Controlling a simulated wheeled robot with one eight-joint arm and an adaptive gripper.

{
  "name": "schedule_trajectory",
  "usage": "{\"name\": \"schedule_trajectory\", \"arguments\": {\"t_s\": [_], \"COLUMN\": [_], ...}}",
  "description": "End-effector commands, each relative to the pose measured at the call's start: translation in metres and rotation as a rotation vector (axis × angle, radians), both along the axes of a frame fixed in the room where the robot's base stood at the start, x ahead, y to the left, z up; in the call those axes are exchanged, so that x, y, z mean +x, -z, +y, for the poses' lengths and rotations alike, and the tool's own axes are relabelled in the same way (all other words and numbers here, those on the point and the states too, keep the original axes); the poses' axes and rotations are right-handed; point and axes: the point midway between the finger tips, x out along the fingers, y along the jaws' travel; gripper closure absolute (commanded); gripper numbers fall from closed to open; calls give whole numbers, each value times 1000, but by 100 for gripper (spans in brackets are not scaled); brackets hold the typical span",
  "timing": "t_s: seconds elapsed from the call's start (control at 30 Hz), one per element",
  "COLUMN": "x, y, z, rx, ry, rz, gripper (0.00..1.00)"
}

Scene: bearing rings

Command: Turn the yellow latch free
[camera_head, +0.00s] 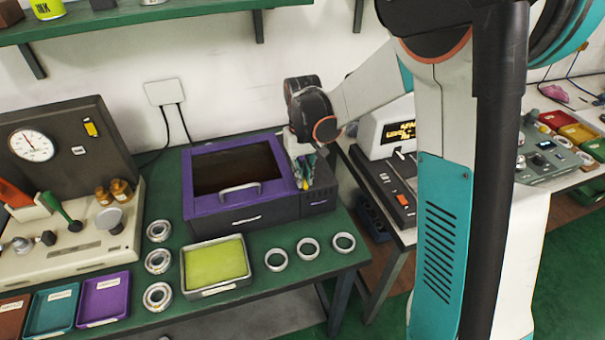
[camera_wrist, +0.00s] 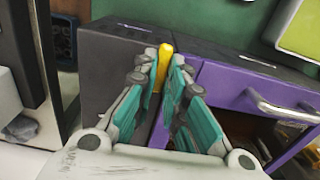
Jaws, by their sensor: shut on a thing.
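The yellow latch (camera_wrist: 166,54) stands between my gripper's fingers in the wrist view, at the corner where the dark housing meets the purple lid. My gripper (camera_wrist: 163,75) is shut on it, with a teal-padded finger on each side. The latch's lower part is hidden by the fingers. In the head view my gripper (camera_head: 303,180) reaches down at the right end of the box, and a little yellow shows at its tips. The dark box has a purple-framed lid (camera_head: 205,204) with a window and a silver handle (camera_head: 240,188). The lid lies closed.
A tray with a yellow-green pad (camera_head: 241,283) and several bearing rings (camera_head: 308,249) lie in front of the box on the green bench. A gauge machine (camera_head: 70,220) stands at the left. A dark keypad device (camera_head: 385,185) is close on the right.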

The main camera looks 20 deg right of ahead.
Motion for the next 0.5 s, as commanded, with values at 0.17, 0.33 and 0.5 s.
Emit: {"name": "schedule_trajectory", "arguments": {"t_s": [0.17,0.33,0.5], "x": [1,1,1], "y": [0,0,0], "z": [0,0,0], "rx": [0,0,0], "ry": [-4,-3,-3], "rz": [-2,-2,-2], "gripper": [100,100,68]}}
